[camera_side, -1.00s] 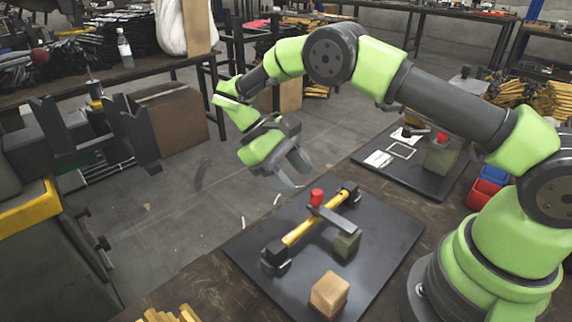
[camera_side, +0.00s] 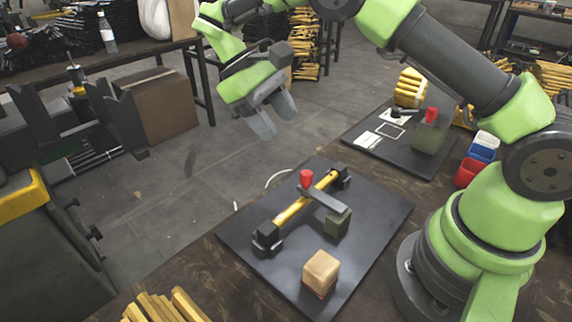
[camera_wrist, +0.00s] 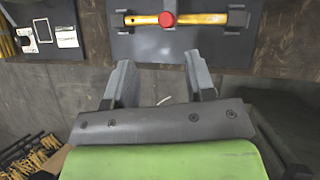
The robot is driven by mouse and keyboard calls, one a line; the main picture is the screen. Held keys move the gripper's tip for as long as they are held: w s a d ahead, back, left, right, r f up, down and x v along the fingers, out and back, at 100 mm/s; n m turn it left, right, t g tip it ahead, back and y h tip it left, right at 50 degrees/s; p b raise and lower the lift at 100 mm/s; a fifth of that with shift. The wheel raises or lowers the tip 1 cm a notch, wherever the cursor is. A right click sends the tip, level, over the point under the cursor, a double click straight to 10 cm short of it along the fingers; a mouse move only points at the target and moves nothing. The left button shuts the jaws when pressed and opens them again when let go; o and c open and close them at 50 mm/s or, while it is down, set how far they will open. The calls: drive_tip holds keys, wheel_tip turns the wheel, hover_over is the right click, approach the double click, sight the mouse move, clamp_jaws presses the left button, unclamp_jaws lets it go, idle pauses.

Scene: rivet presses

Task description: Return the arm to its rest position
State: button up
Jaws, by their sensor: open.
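My gripper (camera_side: 273,117) hangs in the air in the side view, above and beyond the far edge of the black plate, over the floor. Its two grey fingers are apart with nothing between them; they also show in the wrist view (camera_wrist: 162,90). A dark clamp arm with a red knob (camera_side: 306,178) crosses the bar from a green block (camera_side: 337,222). The wrist view shows the bar (camera_wrist: 195,19) and red knob (camera_wrist: 167,19) beyond the fingers.
A wooden block (camera_side: 320,272) sits near the plate's front corner. A second black plate (camera_side: 388,152) holds another clamp and white cards. Red, white and blue bins (camera_side: 475,165) stand by my base. Yellow bars (camera_side: 165,305) lie at the front. A machine (camera_side: 75,130) stands left.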

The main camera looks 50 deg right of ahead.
drive_tip(key=s+d+r+m+t+y, duration=0.15)
drive_tip(key=s+r+t, duration=0.45)
drive_tip(key=r, duration=0.6)
drive_tip(key=s+r+m+t+y, duration=0.1)
drive_tip(key=s+m+t+y, duration=0.2)
drive_tip(key=s+t, duration=0.4)
drive_tip(key=s, duration=0.6)
drive_tip(key=shift+a+r+m, duration=0.25)
drive_tip(key=shift+r+m, duration=0.1)
drive_tip(key=shift+r, duration=0.05)
